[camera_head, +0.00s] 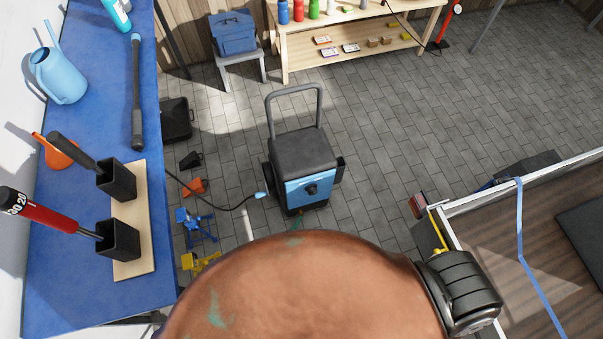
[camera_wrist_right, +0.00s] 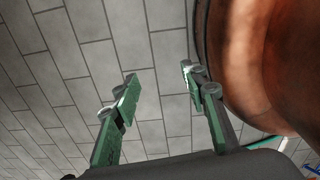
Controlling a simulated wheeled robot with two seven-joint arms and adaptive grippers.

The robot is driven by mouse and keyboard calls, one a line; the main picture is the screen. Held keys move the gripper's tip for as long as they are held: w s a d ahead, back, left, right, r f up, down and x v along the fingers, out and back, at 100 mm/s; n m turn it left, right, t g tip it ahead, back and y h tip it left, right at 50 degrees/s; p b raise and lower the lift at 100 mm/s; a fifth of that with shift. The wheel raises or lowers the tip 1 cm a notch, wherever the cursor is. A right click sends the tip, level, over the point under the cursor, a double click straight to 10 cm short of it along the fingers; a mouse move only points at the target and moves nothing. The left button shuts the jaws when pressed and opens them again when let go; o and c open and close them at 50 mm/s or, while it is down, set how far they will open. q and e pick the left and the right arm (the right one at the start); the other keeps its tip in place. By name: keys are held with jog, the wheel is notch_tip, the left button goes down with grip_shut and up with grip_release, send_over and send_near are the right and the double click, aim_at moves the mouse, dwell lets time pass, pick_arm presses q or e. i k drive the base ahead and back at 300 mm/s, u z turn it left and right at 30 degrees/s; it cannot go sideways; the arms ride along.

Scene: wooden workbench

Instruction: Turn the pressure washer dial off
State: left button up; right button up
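The pressure washer (camera_head: 302,155) stands upright on the floor in the middle of the head view. It has a dark grey body, a grey loop handle and a blue front panel. Its black dial (camera_head: 312,189) sits on that panel; its setting is too small to read. My right gripper (camera_wrist_right: 160,85) shows in the right wrist view with its green-padded fingers apart and nothing between them, over grey floor. The right wrist view does not show the dial. Neither gripper shows in the head view, so my left gripper is out of sight.
A rounded copper-brown surface (camera_head: 300,290) with green patches fills the lower head view; it also shows at the right wrist view's right (camera_wrist_right: 265,60). A blue-topped bench (camera_head: 80,220) stands left, a table (camera_head: 570,200) right. Paved floor (camera_head: 390,150) right of the washer is clear.

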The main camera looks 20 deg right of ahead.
aim_at(312, 190)
jog(key=u, duration=0.2)
jog(key=k, duration=0.6)
jog(key=z, duration=0.75)
jog(key=i, duration=0.5)
jog(key=u, duration=0.05)
jog(key=k, duration=1.15)
jog(key=u, duration=0.65)
jog(key=i, duration=0.4)
jog(key=u, duration=0.3)
